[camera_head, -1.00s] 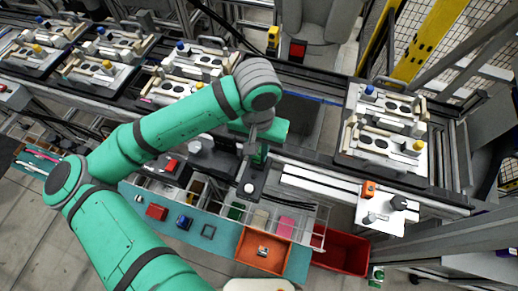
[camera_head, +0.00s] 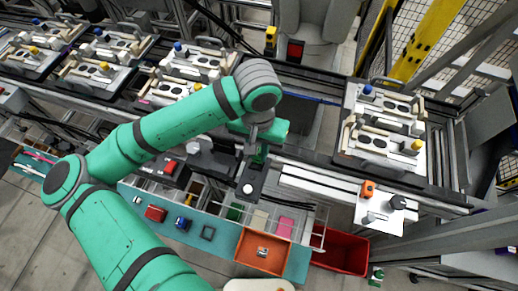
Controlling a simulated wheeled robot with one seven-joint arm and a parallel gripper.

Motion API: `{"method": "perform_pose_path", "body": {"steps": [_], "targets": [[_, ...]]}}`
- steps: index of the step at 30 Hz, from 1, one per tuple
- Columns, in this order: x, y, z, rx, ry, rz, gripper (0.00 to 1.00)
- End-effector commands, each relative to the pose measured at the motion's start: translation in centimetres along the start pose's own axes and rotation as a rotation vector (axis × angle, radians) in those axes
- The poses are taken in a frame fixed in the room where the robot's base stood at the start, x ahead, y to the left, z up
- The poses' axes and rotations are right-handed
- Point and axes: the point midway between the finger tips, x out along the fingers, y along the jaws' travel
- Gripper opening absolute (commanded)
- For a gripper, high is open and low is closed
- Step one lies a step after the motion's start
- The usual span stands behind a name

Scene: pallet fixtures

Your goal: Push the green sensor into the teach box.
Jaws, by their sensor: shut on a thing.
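My gripper (camera_head: 252,174) points down at the near edge of the conveyor line, above the shelf of small bins. It appears shut on a dark block with a pale round spot (camera_head: 248,188); the jaws and most of the held thing are hard to make out. I cannot tell whether this is the green sensor. A green piece (camera_head: 235,211) lies in a bin just below and left of the gripper. Another small green object (camera_head: 376,278) is low at the right, beside the red bin. I cannot pick out the teach box with certainty.
An orange tray (camera_head: 245,262) with a small pale part stands on the teal shelf (camera_head: 215,243). A red bin (camera_head: 343,252) is to its right. A white plate (camera_head: 378,218) holds an orange part (camera_head: 368,189) and dark knobs. Pallet fixtures (camera_head: 385,125) stand on the conveyor behind.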

Motion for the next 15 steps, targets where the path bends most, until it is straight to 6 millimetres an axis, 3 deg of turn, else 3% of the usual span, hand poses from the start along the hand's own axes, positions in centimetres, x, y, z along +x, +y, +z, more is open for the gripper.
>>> {"method": "perform_pose_path", "body": {"steps": [15], "targets": [[0.55,-0.22,0.05,-0.005,0.0,0.0,0.0]]}}
